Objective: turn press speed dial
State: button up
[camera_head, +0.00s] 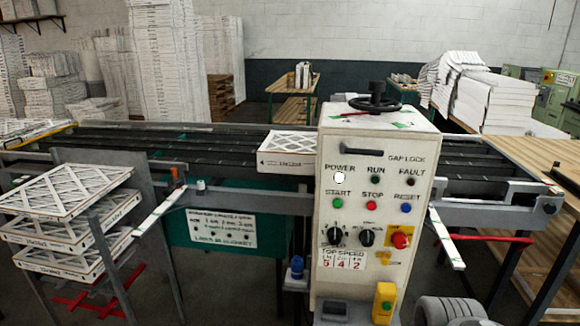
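A pale control cabinet (325,205) stands at the centre right. Two black dials sit side by side low on its front: a left dial (335,236) and a right dial (367,237). The small marks around them are too small to read, so I cannot tell which one is the press speed dial. A label reading "TOP SPEED" (342,254) with red numbers is just below them. My gripper is not in view.
A red knob (401,240) is right of the dials; green (338,203), red (371,206) and blue (406,207) buttons are above. A black handwheel (375,100) tops the cabinet. A yellow box (384,302) stands low in front. Stacked filters (65,235) are at left.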

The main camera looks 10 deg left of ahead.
aim_at(335, 234)
jog(key=u, duration=0.55)
jog(key=k, duration=1.3)
jog(key=u, duration=0.7)
jog(key=i, duration=1.35)
jog(key=u, duration=0.35)
